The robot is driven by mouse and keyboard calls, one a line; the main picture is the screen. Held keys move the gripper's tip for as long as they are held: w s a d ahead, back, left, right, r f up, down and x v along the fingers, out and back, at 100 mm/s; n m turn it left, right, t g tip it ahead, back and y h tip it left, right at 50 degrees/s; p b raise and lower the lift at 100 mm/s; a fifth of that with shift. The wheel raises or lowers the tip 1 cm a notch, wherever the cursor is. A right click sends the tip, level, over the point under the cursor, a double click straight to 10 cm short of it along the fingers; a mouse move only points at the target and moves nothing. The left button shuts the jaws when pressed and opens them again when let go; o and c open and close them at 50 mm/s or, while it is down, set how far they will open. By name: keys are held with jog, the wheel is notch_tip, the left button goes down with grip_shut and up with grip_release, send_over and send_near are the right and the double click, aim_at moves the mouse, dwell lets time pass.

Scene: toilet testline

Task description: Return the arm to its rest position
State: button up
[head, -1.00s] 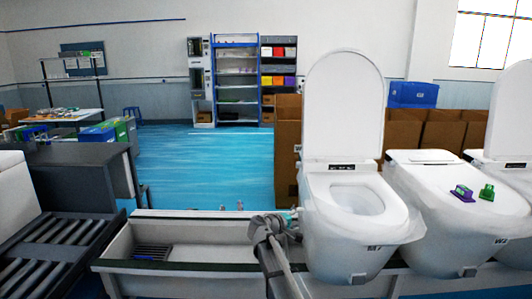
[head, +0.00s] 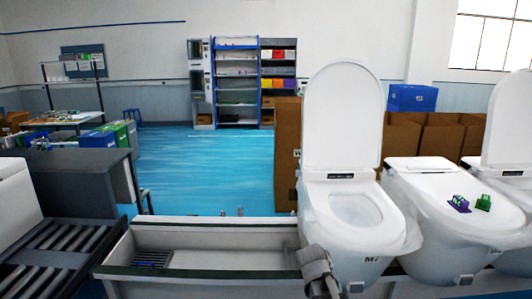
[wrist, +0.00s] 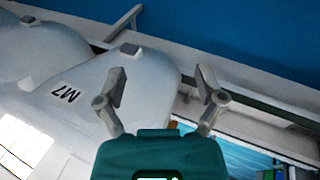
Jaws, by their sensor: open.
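My arm (head: 318,270) shows at the bottom of the head view, in front of the toilet marked M7. Its end cannot be made out there. In the wrist view my gripper (wrist: 162,80) has its two fingers spread apart with nothing between them. The white M7 toilet (head: 345,240) has its lid raised and stands on the line. It also shows turned over in the wrist view (wrist: 100,85), to the left of and behind the fingers. I cannot tell the exact gap between them.
A second white toilet (head: 432,190) with closed lid carries a purple item (head: 459,204) and a green item (head: 483,202). A white trough (head: 215,260) lies left of M7. A roller conveyor (head: 50,250) is at far left. Blue floor (head: 205,165) behind is clear.

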jog(key=s+a+m+g+y+p, duration=0.1)
jog(key=s+y, duration=0.3)
jog(key=s, duration=0.5)
jog(key=shift+s+a+r+g+p, duration=0.15)
jog(key=shift+a+r+g+p, duration=0.2)
jog(key=shift+a, duration=0.3)
